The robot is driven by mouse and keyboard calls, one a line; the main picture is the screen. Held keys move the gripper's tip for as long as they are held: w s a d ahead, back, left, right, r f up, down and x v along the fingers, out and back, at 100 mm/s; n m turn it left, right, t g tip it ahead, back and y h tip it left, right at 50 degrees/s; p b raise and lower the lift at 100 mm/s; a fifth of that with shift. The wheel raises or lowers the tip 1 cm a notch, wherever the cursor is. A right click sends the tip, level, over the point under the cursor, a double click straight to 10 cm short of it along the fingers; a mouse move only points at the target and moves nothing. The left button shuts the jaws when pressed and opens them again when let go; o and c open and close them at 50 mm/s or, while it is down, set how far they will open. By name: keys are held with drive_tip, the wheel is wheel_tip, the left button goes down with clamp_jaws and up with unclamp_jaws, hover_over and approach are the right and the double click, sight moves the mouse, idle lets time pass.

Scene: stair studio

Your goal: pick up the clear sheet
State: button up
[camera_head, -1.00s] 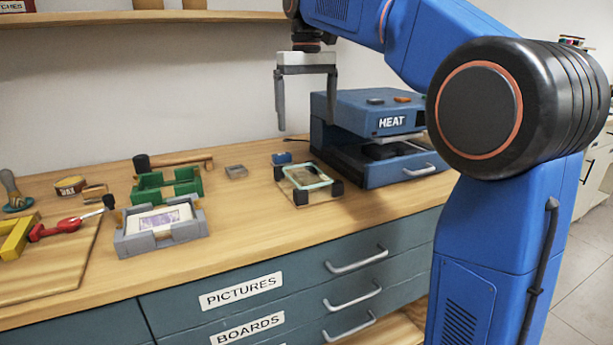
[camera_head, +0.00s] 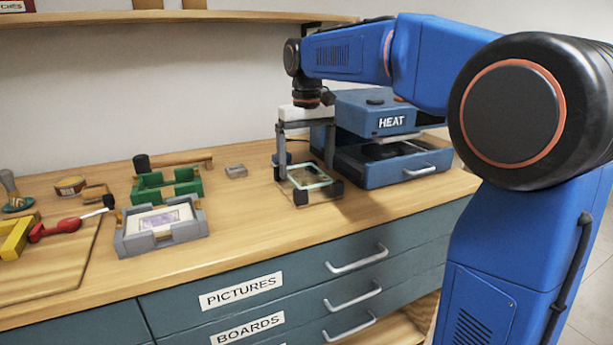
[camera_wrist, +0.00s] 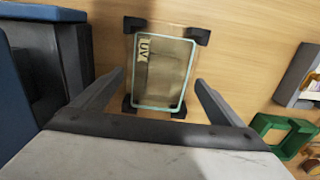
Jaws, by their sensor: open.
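The clear sheet (camera_head: 308,177) has a pale green edge and lies on a small stand with black corner blocks (camera_head: 301,197). In the wrist view the clear sheet (camera_wrist: 164,72) is see-through, with "UV" lettering at its upper left. My gripper (camera_head: 304,173) is open and empty, pointing down over the sheet. In the wrist view its fingers (camera_wrist: 160,78) stand apart on either side of the sheet's near end. I cannot tell how high the fingertips are above the stand.
The blue HEAT press (camera_head: 385,140) stands close at the right. A grey holder with a picture (camera_head: 160,235) and a green holder (camera_head: 166,184) stand to the left. Wooden counter is clear in front of the stand.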

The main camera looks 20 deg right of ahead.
drive_tip(key=shift+f, duration=0.35)
drive_tip(key=shift+c, duration=0.3)
drive_tip(key=c, duration=1.1)
drive_tip(key=shift+c, duration=0.2)
drive_tip(key=shift+r, duration=0.2)
